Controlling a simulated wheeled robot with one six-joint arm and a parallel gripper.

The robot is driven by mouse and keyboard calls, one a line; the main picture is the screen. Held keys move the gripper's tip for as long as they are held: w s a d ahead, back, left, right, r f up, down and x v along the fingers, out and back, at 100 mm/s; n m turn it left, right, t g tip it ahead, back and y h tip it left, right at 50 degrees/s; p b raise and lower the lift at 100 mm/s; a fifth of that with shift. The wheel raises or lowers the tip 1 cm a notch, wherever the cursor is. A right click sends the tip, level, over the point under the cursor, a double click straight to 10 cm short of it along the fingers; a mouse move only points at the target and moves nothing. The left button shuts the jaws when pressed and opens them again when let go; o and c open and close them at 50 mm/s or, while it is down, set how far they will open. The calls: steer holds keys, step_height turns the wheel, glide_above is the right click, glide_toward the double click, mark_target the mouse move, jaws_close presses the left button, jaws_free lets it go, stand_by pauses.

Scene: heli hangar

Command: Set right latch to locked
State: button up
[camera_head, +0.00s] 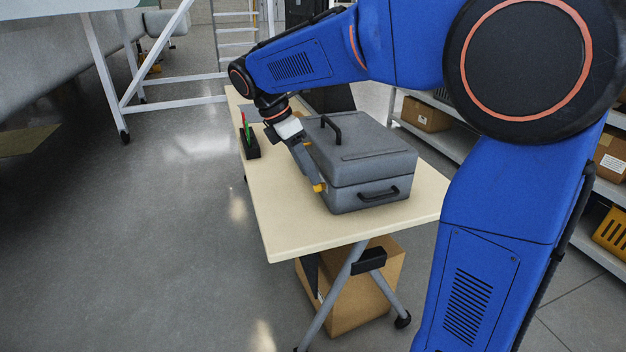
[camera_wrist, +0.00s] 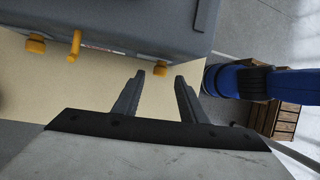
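The grey case (camera_head: 350,170) stands closed on the table, with dark handles on its lid and near end. Its side wall fills the top left of the wrist view (camera_wrist: 120,20). Yellow latch parts show on that wall: a rounded piece (camera_wrist: 35,44) at far left, a projecting lever (camera_wrist: 74,46) beside it, and a piece (camera_wrist: 174,14) near the right end. I cannot tell whether the right latch is locked. My gripper (camera_wrist: 160,76) is open and empty, its fingers apart below the right yellow piece in the picture. In the head view it is beside the case's left side (camera_head: 318,184).
The pale table (camera_head: 290,230) has bare top left of and in front of the case. A dark holder with coloured pens (camera_head: 249,148) stands behind on the left. A cardboard box (camera_head: 360,295) sits under the table. Shelves with boxes (camera_head: 425,114) stand at right.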

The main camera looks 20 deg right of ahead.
steer(key=shift+x, duration=1.8)
steer(key=shift+c, duration=0.3)
jaws_close()
steer(key=shift+w+r, duration=0.1)
steer(key=shift+w, duration=1.6)
steer(key=shift+o, duration=0.3)
jaws_free()
steer(key=v, duration=1.7)
steer(key=shift+r, duration=0.1)
